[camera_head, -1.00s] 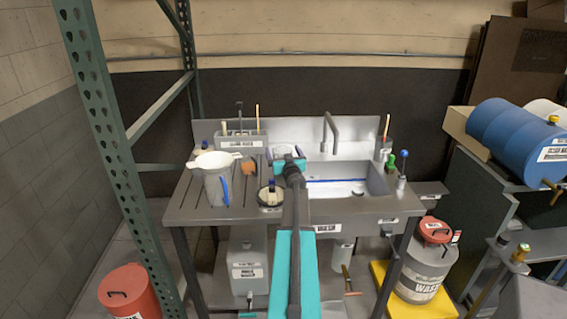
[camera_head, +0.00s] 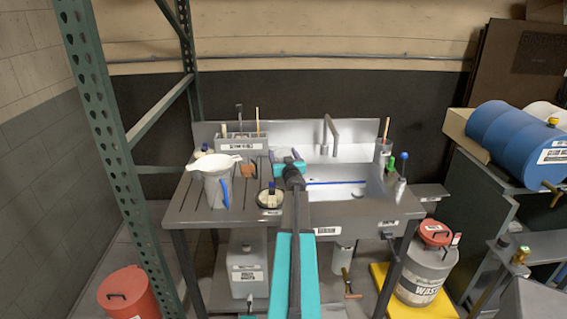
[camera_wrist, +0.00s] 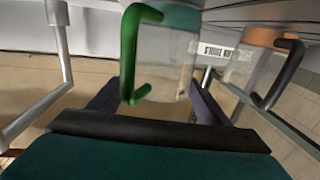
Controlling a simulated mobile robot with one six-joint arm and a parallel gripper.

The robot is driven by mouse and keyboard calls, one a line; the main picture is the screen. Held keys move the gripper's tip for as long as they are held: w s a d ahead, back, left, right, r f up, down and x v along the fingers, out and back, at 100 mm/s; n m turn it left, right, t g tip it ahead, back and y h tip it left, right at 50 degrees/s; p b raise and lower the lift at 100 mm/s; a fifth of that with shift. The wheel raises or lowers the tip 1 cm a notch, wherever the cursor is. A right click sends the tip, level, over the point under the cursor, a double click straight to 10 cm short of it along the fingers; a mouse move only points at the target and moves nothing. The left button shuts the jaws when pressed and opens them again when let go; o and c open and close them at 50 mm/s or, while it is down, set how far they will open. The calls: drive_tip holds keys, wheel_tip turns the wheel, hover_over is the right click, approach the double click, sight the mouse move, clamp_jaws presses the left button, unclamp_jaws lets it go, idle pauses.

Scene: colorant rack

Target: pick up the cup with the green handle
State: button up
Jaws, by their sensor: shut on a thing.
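The cup with the green handle (camera_wrist: 180,62) is a clear cup with a teal-green band, large in the wrist view. Its green handle (camera_wrist: 130,50) faces toward the camera's left. My gripper (camera_wrist: 155,95) has its dark fingers on either side of the cup and is shut on it. In the head view my gripper (camera_head: 287,160) is at the sink counter, left of the basin. I cannot make out the cup there, as the gripper and arm cover that spot.
A second clear cup (camera_wrist: 262,68) with an orange band and dark handle is close on the right. The faucet (camera_head: 331,135) rises behind the basin.

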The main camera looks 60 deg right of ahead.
drive_tip(key=shift+r, duration=0.25)
wheel_tip(320, 180, up, 9)
drive_tip(key=p, duration=0.3)
drive_tip(key=shift+r+p, duration=0.2)
drive_tip(key=shift+p, duration=0.2)
idle(0.6)
idle(0.8)
drive_tip(key=shift+s, duration=0.1)
